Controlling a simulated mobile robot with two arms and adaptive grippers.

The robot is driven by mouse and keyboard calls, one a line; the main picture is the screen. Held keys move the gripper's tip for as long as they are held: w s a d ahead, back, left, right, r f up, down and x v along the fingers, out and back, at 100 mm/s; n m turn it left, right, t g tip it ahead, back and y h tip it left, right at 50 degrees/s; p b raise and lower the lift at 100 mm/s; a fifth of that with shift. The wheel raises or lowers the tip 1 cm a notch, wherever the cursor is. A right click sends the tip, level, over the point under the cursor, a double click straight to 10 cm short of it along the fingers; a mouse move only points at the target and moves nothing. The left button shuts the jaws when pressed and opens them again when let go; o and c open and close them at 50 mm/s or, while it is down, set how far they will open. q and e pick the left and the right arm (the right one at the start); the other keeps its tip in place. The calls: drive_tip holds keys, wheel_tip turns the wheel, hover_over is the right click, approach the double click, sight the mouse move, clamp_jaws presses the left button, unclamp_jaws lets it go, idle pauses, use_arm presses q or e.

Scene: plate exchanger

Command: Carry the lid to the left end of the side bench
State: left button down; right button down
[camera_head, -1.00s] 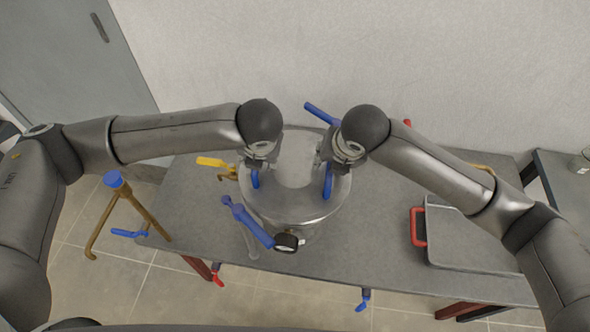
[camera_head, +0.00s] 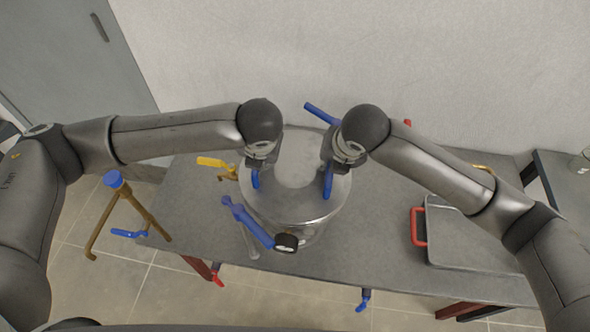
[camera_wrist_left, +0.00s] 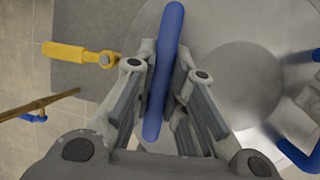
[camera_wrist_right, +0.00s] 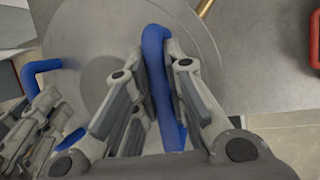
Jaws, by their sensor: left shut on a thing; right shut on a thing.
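The lid (camera_head: 296,205) is a round, shiny metal disc on top of the round metal vessel in the middle of the bench. It has two upright blue handles. My left gripper (camera_head: 257,176) is shut on the left blue handle, which shows between its fingers in the left wrist view (camera_wrist_left: 165,72). My right gripper (camera_head: 328,178) is shut on the right blue handle, which shows in the right wrist view (camera_wrist_right: 158,85). I cannot tell whether the lid touches the vessel rim. The side bench may be the dark surface (camera_head: 562,185) at the right edge.
A yellow valve lever (camera_head: 214,162) is left of the vessel, and a blue lever (camera_head: 245,220) with a black gauge (camera_head: 286,242) is in front. A grey case with a red handle (camera_head: 418,227) lies on the bench (camera_head: 350,256) at the right. A wall stands behind.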

use_arm(q)
drive_tip(key=shift+w+r, duration=0.1)
drive_tip(key=shift+r, duration=0.1)
use_arm(e)
drive_tip(key=shift+w+r, duration=0.1)
drive_tip(key=shift+r, duration=0.1)
